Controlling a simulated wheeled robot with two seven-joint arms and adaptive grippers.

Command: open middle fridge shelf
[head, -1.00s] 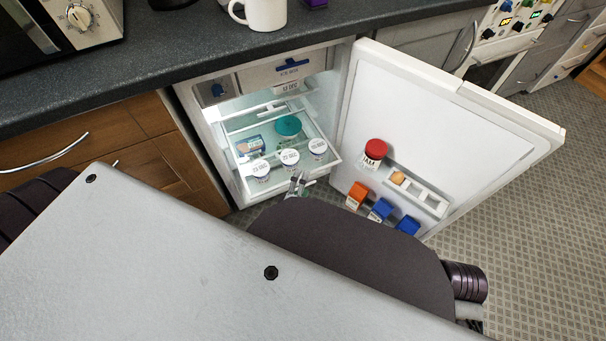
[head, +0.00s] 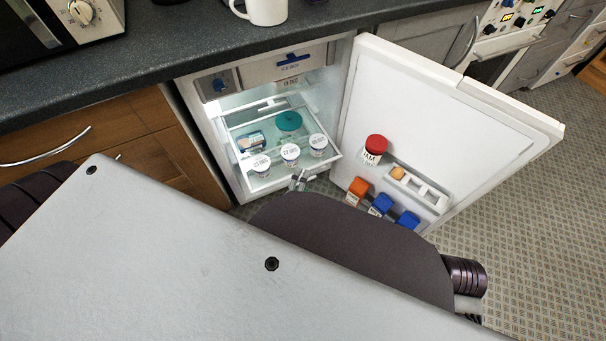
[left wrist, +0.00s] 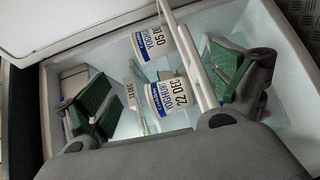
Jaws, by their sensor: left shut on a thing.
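The fridge stands open under the counter. Its middle shelf (head: 247,189) is a clear shelf with a pale rim, sticking out towards me. On it are several white yoghurt pots (head: 290,154), a teal-lidded tub (head: 289,121) and a blue-and-white item (head: 251,141). My left gripper (head: 299,180) is at the middle of the shelf's front edge, shut on it. In the left wrist view the pale shelf rim (left wrist: 191,52) runs between its green-padded fingers, with yoghurt pots (left wrist: 167,98) close by. Much of the left gripper is hidden behind my own body in the head view. My right gripper is not in view.
The fridge door (head: 445,105) is swung wide to the right, holding a red-lidded jar (head: 374,150), small cartons (head: 380,205) and an egg rack (head: 430,194). A wooden cabinet (head: 150,150) borders the fridge on the left. A white mug (head: 265,12) stands on the counter.

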